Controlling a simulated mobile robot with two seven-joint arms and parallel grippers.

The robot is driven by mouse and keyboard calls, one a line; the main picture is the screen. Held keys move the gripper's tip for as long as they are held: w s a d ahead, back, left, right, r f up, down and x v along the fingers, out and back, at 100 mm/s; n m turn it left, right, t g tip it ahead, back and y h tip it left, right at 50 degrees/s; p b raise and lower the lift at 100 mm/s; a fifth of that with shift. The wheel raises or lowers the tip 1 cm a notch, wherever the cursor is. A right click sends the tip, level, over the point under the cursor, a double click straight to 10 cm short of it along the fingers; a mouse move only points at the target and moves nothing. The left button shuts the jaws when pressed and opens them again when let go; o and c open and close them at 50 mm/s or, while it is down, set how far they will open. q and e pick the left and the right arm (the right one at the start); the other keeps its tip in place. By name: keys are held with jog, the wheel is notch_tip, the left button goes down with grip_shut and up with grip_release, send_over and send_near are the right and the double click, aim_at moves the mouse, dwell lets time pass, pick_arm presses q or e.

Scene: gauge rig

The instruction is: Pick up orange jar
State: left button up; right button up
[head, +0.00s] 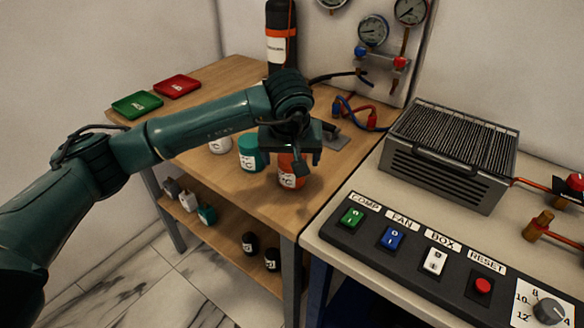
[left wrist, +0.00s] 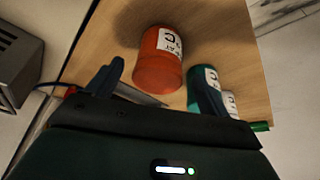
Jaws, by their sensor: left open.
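The orange jar (head: 291,172) with a white label stands on the wooden table, partly hidden in the head view by my left gripper (head: 293,160). The gripper is above the jar and its fingers point down. In the left wrist view the orange jar (left wrist: 158,60) shows beyond and between the two open fingers (left wrist: 155,85). Nothing is held. I cannot tell whether a finger touches the jar. My right gripper is in neither view.
A teal jar (head: 251,153) and a white jar (head: 220,143) stand left of the orange jar. Green (head: 137,105) and red (head: 176,86) trays lie at the back left. A button panel (head: 405,250) and a grilled box (head: 450,150) are on the bench at right.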

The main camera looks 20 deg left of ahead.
pick_arm(q)
jog(key=x, duration=0.5)
jog(key=shift+w, duration=0.1)
jog(key=shift+c, duration=0.4)
jog(key=shift+r, duration=0.1)
jog(key=c, duration=1.1)
